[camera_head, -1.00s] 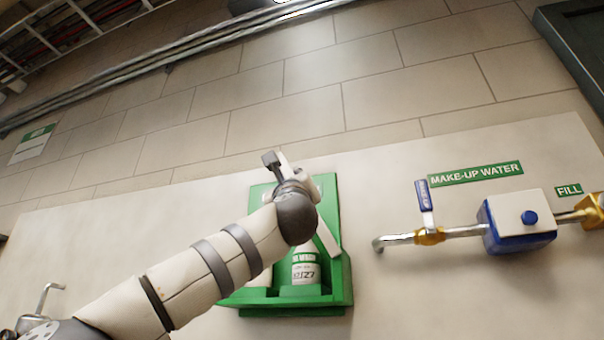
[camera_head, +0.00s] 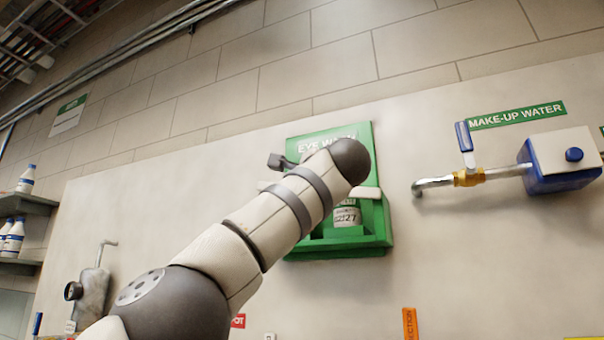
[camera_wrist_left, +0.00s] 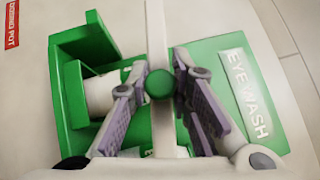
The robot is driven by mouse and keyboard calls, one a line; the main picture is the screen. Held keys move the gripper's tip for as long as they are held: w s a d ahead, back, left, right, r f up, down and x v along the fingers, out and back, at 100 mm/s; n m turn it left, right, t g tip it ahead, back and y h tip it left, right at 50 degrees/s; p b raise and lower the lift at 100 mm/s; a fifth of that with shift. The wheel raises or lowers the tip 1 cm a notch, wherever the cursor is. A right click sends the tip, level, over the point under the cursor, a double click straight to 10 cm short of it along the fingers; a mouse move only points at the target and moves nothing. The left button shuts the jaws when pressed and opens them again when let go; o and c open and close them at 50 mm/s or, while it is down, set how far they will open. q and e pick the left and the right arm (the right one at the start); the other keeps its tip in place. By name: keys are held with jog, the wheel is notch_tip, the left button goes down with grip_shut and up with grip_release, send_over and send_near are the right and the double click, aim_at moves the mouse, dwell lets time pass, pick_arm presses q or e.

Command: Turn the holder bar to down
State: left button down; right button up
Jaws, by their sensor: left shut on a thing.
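The green eyewash station (camera_head: 372,150) hangs on the wall behind my left arm and also shows in the left wrist view (camera_wrist_left: 215,50). Its white holder bar (camera_head: 368,192) lies roughly level across the front, with my forearm hiding its middle. In the left wrist view the bar (camera_wrist_left: 156,35) runs from top to bottom of the picture, with a green knob (camera_wrist_left: 160,83) on it. My left gripper (camera_wrist_left: 163,68) is shut on the bar, one finger on each side near the knob. A white bottle (camera_head: 347,217) stands in the station behind the bar. My right gripper is out of view.
A make-up water pipe with a blue-handled valve (camera_head: 467,160) and a blue box (camera_head: 560,165) juts from the wall at right. Shelves with bottles (camera_head: 14,236) are at far left. The wall above the station is clear.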

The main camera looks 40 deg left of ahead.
pick_arm(q)
jog(key=shift+a+f+n+g+h, duration=0.1)
jog(key=shift+f+n+g+h, duration=0.3)
jog(key=shift+f, duration=0.45)
jog(key=shift+a+f+n+g+h, duration=0.1)
jog(key=shift+f+n+g, duration=0.2)
jog(key=shift+f+n, duration=0.45)
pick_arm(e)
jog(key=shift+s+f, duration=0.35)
pick_arm(q)
jog(key=shift+f, duration=0.2)
jog(key=c, duration=1.4)
grip_release()
jog(key=shift+c, duration=0.2)
jog(key=shift+s+d+r, duration=0.1)
jog(key=v, duration=1.2)
